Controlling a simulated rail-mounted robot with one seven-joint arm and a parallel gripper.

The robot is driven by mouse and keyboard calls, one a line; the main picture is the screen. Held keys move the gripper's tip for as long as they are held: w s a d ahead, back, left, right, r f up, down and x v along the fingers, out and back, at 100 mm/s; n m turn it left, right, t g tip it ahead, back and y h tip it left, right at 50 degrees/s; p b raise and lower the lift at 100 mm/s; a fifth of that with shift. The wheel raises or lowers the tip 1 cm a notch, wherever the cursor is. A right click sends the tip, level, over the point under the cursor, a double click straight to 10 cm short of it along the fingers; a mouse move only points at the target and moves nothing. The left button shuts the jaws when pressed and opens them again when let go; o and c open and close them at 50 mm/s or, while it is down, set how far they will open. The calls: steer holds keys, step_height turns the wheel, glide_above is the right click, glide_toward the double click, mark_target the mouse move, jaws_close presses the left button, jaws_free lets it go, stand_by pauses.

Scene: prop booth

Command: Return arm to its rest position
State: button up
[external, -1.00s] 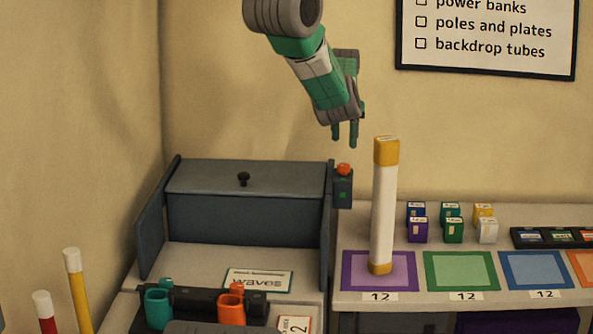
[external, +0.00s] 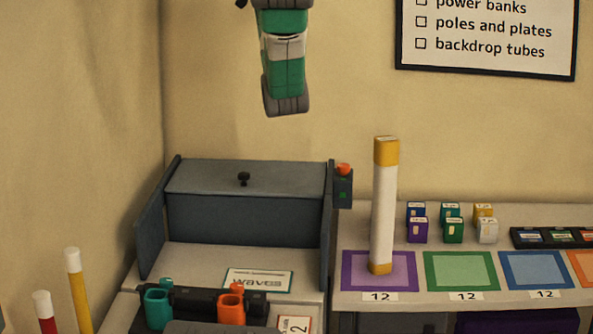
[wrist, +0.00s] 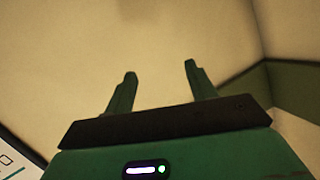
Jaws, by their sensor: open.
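My arm (external: 285,65) hangs in the upper middle of the external view, above and behind the grey box with the knob. My gripper's fingers do not show in that view. In the wrist view my gripper (wrist: 160,85) has its two green fingers spread apart, with nothing between them. It faces a plain beige wall. A white tube with yellow ends (external: 384,205) stands upright on the purple square (external: 350,283), to the right of my arm and apart from it.
The grey box (external: 245,200) stands below my arm, with an orange-topped device (external: 343,185) on its right side. Several small labelled blocks (external: 450,222) sit on the right shelf. A checklist sign (external: 488,35) hangs on the wall. The air around my arm is clear.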

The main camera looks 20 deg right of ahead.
steer(key=s+a+r+n+t+p, duration=0.1)
steer(key=s+a+r+t, duration=0.1)
steer(key=s+r, duration=0.4)
steer(key=s+a+r+n+t, duration=0.1)
steer(key=s+a+r+t, duration=0.2)
steer(key=s+r, duration=0.4)
steer(key=s+a+r+n+t+y+p, duration=0.1)
steer(key=s+a+r+n+t, duration=0.1)
steer(key=s+r, duration=0.5)
step_height(320, 180, up, 6)
steer(key=a+t, duration=0.1)
steer(key=t, duration=0.1)
steer(key=shift+t+p, duration=0.35)
steer(key=shift+t, duration=0.05)
steer(key=shift+s+r, duration=0.1)
